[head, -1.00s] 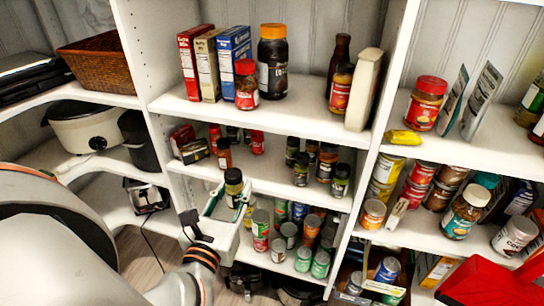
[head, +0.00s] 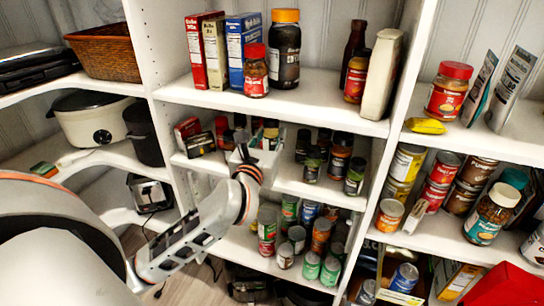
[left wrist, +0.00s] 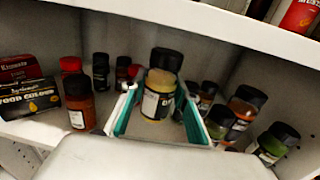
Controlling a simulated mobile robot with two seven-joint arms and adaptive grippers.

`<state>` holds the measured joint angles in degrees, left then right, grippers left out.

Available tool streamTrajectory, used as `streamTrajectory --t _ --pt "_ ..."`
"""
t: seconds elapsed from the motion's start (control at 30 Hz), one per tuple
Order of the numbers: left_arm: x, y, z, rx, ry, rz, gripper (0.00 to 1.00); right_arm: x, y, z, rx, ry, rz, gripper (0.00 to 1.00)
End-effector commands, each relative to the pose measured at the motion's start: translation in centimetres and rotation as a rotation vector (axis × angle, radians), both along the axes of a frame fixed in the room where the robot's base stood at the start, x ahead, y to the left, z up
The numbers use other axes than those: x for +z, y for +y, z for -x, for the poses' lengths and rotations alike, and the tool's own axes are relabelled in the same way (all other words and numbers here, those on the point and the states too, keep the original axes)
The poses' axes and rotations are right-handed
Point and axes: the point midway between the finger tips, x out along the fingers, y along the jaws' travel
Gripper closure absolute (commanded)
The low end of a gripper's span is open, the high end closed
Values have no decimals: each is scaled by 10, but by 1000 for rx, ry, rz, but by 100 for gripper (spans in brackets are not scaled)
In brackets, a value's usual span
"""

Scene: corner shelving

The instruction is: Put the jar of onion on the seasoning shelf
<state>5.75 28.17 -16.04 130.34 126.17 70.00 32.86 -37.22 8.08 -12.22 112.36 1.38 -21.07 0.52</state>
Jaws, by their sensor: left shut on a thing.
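My left gripper (head: 262,152) is shut on a small jar with a dark lid and pale contents, taken as the jar of onion (left wrist: 158,100). In the left wrist view the jar stands upright between the teal finger pads (left wrist: 125,108). In the head view the jar is mostly hidden by the gripper. The gripper is at the opening of the seasoning shelf (head: 318,188), among its small dark-lidded jars (head: 340,158). Whether the held jar touches the shelf cannot be told. My right gripper is out of view.
The shelf board above (head: 290,105) hangs low over the gripper. Cans (head: 290,235) fill the shelf below.

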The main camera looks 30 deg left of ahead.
Motion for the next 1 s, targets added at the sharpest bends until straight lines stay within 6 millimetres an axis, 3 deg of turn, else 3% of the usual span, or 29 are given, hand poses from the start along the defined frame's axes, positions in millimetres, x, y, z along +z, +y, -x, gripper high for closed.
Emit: streamTrajectory --t 0.03,0.1,0.3,0.57,1.0 --pt "0 2 -7 1 -2 -1 98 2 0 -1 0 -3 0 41" --pt "-14 1 -4 0 3 0 98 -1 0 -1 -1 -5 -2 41" --pt "-28 1 -4 0 2 0 98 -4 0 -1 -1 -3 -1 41" --pt "-68 1 -3 0 4 0 98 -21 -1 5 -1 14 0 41" --pt "-73 2 -7 0 0 0 98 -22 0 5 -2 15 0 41"
